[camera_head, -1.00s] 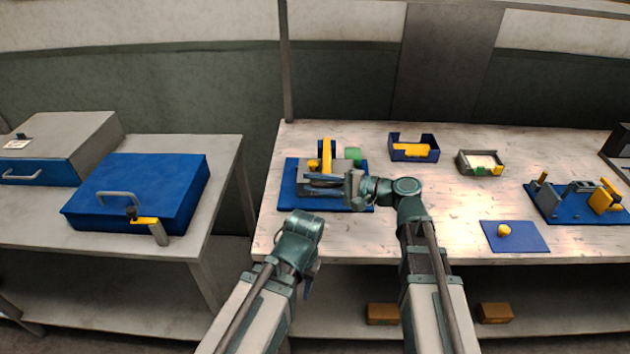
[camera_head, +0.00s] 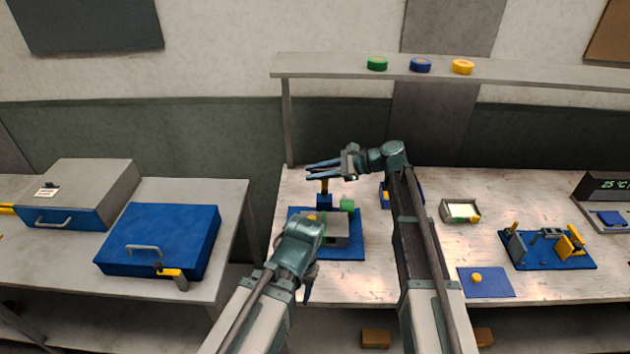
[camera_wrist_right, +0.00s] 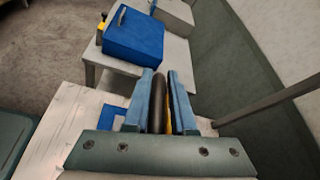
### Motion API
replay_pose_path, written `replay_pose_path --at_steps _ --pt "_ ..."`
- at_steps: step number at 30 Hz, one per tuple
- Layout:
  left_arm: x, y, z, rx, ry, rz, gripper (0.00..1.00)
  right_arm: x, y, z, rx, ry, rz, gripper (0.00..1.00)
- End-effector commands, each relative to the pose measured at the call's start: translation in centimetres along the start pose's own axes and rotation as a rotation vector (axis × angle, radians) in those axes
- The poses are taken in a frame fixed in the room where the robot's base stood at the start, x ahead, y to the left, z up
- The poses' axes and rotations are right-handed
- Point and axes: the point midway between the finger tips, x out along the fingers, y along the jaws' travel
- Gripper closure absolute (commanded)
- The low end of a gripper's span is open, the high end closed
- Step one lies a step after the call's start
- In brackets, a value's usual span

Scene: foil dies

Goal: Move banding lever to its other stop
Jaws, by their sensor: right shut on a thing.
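My right gripper (camera_head: 322,171) is shut on the lever's upper end, above the bracket. In the right wrist view a dark grip and the yellow bar (camera_wrist_right: 169,112) lie between the two blue fingers (camera_wrist_right: 160,105). The lever looks roughly upright; its top is hidden by the fingers. My left gripper (camera_head: 307,290) hangs in front of the fixture, away from the lever; its opening cannot be made out.
My right arm partly hides a blue bin (camera_head: 386,197). A grey tray (camera_head: 460,210), a blue mat (camera_head: 486,287) and another blue-based fixture (camera_head: 548,262) stand right. A shelf (camera_head: 530,72) runs above; a blue case (camera_head: 170,235) is left.

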Motion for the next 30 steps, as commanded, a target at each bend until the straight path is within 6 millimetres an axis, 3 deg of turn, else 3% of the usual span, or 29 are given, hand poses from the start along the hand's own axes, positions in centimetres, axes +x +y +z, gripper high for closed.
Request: replay_pose_path --at_steps 1,3,12,21,30 --pt "-1.5 -0.1 0.1 -0.002 0.000 0.001 0.50 -0.3 -2.1 0.6 0.037 0.003 0.018 1.00" --pt "-2.2 -0.2 0.1 -0.004 0.000 0.001 0.50 -0.3 -3.5 0.6 0.091 0.002 0.041 1.00" --pt "-3.8 -0.3 0.2 -0.009 0.000 0.002 0.50 -0.3 -8.2 0.5 0.256 0.001 0.108 1.00" --pt "-4.3 -0.4 0.2 -0.009 0.000 0.002 0.50 -0.1 -10.3 0.1 0.265 0.002 0.112 1.00" --pt "-4.3 -0.4 0.3 -0.009 0.000 0.002 0.50 -0.1 -10.7 0.1 0.263 0.002 0.112 1.00"
